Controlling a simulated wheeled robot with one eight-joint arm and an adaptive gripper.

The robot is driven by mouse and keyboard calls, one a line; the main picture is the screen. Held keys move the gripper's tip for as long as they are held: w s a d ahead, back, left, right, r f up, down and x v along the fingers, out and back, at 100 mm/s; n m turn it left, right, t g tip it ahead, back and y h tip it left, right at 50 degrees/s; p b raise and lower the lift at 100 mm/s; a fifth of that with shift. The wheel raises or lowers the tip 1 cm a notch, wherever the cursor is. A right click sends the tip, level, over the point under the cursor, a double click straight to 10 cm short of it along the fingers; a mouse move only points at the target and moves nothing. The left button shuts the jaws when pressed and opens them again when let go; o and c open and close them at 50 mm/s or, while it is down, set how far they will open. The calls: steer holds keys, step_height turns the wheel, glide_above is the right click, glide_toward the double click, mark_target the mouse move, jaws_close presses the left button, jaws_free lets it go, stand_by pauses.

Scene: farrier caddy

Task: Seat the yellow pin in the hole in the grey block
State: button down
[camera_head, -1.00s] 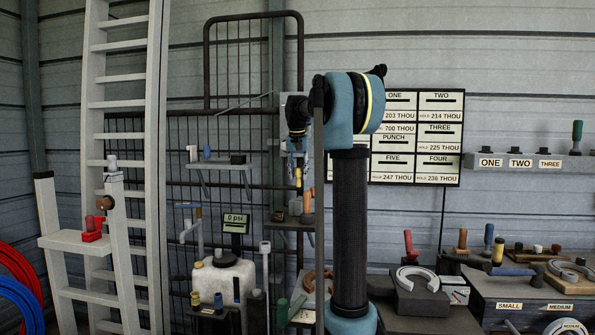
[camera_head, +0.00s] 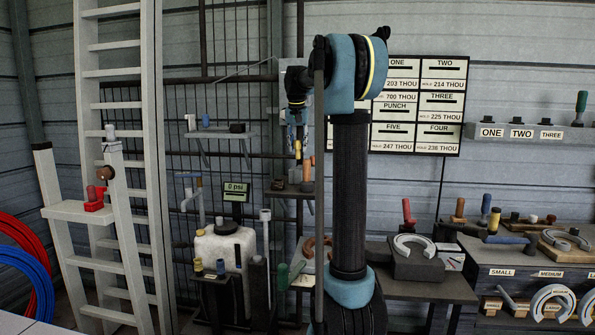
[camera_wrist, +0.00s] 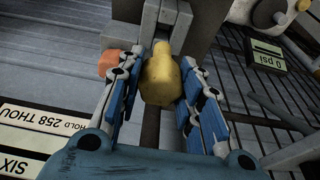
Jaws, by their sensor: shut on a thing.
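The yellow pin (camera_wrist: 162,82) is between the two blue fingers of my gripper (camera_wrist: 160,98) in the wrist view, and the gripper is shut on it. The pin's wide rounded end faces the wrist camera. A narrower part points toward the grey block (camera_wrist: 150,14) at the top of that view. The contact between pin and block is hidden, so I cannot tell whether the tip is in the hole. In the head view my gripper (camera_head: 298,136) hangs above a small shelf, with the pin (camera_head: 298,150) pointing down.
An orange handle (camera_wrist: 115,62) is close beside the left finger; it also stands on the small shelf (camera_head: 290,194). A 0 psi gauge (camera_head: 236,190) is left of the shelf. A bench with horseshoes (camera_head: 414,247) is on the right.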

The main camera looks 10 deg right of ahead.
mark_target(298, 151)
steer(key=shift+f, duration=0.2)
stand_by(0.6)
steer(key=shift+s+x, duration=0.15)
steer(key=shift+x, duration=0.55)
steer(key=shift+s+x, duration=0.15)
steer(key=shift+x, duration=0.5)
steer(key=shift+a+f, duration=0.1)
steer(key=shift+f, duration=1.95)
stand_by(2.4)
steer(key=c, duration=1)
jaws_free()
steer(key=shift+c, duration=0.2)
steer(key=v, duration=1.2)
